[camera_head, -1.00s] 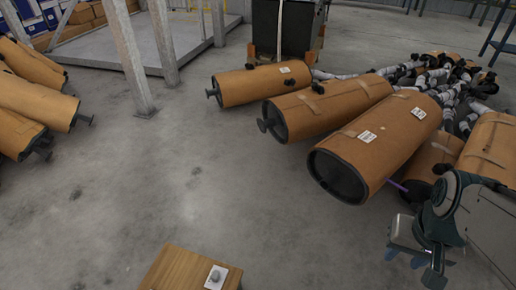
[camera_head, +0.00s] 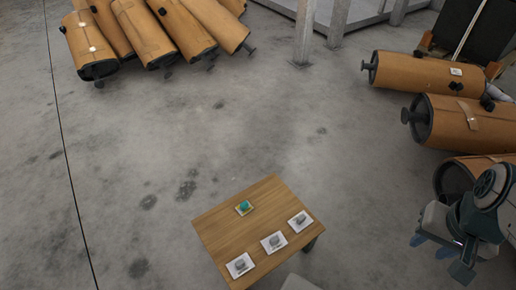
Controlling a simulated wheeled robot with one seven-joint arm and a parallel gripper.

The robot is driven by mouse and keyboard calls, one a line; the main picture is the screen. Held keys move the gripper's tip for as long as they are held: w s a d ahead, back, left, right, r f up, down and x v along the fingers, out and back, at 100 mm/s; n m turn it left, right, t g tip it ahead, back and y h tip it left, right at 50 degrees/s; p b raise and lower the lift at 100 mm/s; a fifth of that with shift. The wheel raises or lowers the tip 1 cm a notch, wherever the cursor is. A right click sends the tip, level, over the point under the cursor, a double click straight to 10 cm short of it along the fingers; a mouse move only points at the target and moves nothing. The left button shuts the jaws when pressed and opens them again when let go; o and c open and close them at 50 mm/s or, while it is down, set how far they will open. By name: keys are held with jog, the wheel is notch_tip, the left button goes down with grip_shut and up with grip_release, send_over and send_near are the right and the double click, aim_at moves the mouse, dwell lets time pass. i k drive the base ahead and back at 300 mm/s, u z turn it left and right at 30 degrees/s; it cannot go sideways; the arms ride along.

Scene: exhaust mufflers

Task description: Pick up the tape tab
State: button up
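A small wooden table (camera_head: 222,231) stands on the floor at the bottom middle. I cannot tell for certain which item is the tape tab. A tan strip (camera_head: 470,116) also shows on a brown muffler at the right. My gripper (camera_head: 432,246) is at the lower right, clear of the table, with its teal fingertips apart and nothing seen between them.
Brown mufflers (camera_head: 148,32) lie in a group at the upper left. More brown mufflers (camera_head: 425,78) lie at the right, behind my arm. Grey posts (camera_head: 305,30) stand at the top. The concrete floor between the groups and around the table is clear.

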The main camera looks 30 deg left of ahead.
aim_at(245, 207)
jog(key=u, duration=1.45)
jog(key=k, duration=0.35)
jog(key=u, duration=0.6)
jog(key=i, duration=0.5)
jog(key=z, duration=0.4)
